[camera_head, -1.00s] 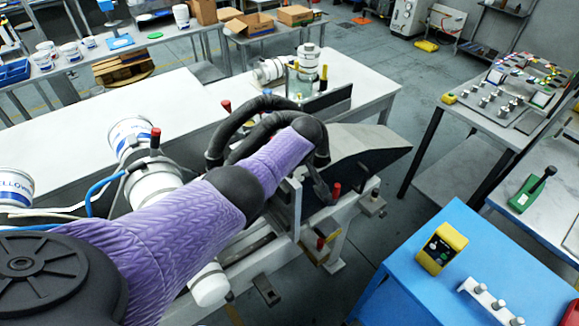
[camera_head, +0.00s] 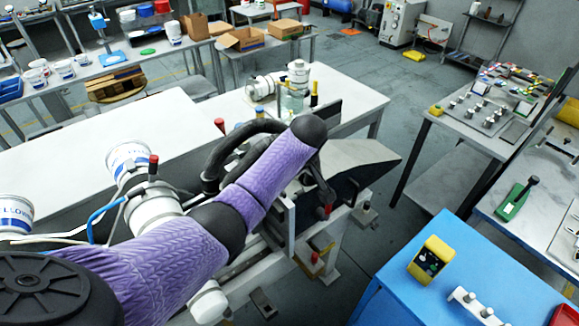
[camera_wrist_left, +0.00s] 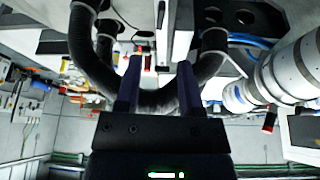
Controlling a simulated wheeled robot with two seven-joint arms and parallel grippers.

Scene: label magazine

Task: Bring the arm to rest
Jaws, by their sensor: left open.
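My left arm (camera_head: 258,190), in a purple padded sleeve with black joints, comes in from the lower left of the head view and reaches over the labelling machine. Its gripper is mostly hidden behind the wrist in that view. In the left wrist view the gripper (camera_wrist_left: 158,85) has its two dark fingers apart with nothing held between them. Black hoses (camera_wrist_left: 85,55) loop behind and beside the fingers there. My right gripper is in neither view.
White rolls (camera_head: 128,162) stand on the machine at left, with red-knobbed levers (camera_head: 220,125) close by. A sloping grey chute (camera_head: 355,152) lies right of the wrist. A blue table (camera_head: 400,290) with a yellow box (camera_head: 430,258) stands at lower right. Open floor (camera_head: 350,75) lies beyond.

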